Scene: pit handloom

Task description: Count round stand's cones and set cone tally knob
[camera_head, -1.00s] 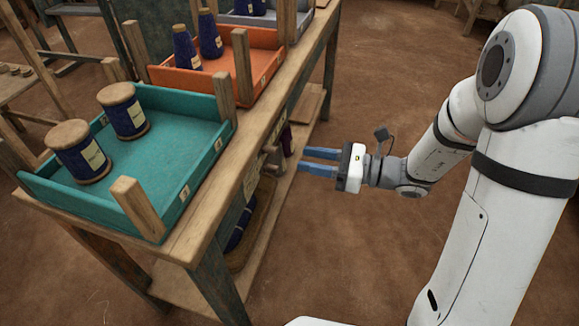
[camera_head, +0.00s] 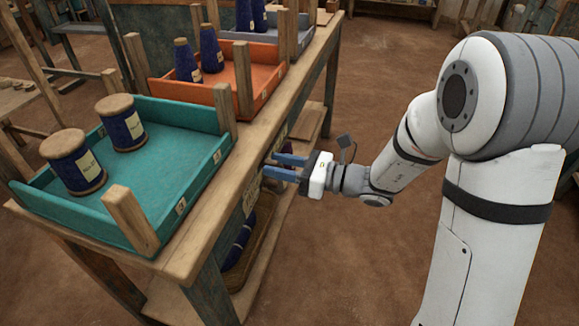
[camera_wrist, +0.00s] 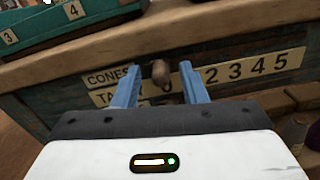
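The tally knob (camera_wrist: 160,72) is a rounded brown peg on the bench front in the wrist view, beside a "CONES TALLY" label (camera_wrist: 108,78). A number strip (camera_wrist: 257,66) runs right of it, with 2 to 5 readable; the knob and a finger cover part of its left end. My gripper (camera_wrist: 160,70) is open, one blue finger on each side of the knob, contact unclear. In the head view my gripper (camera_head: 270,166) is at the bench's front edge. Dark blue cones (camera_head: 186,62) stand in an orange tray (camera_head: 268,84). I cannot identify a round stand.
A teal tray (camera_head: 178,178) on the bench holds two blue spools with wooden ends (camera_head: 72,162). A grey tray (camera_head: 272,44) behind holds more blue cones. Wooden posts (camera_head: 130,215) rise at the tray corners. A lower shelf holds blue items (camera_head: 238,248). The floor right of the bench is open.

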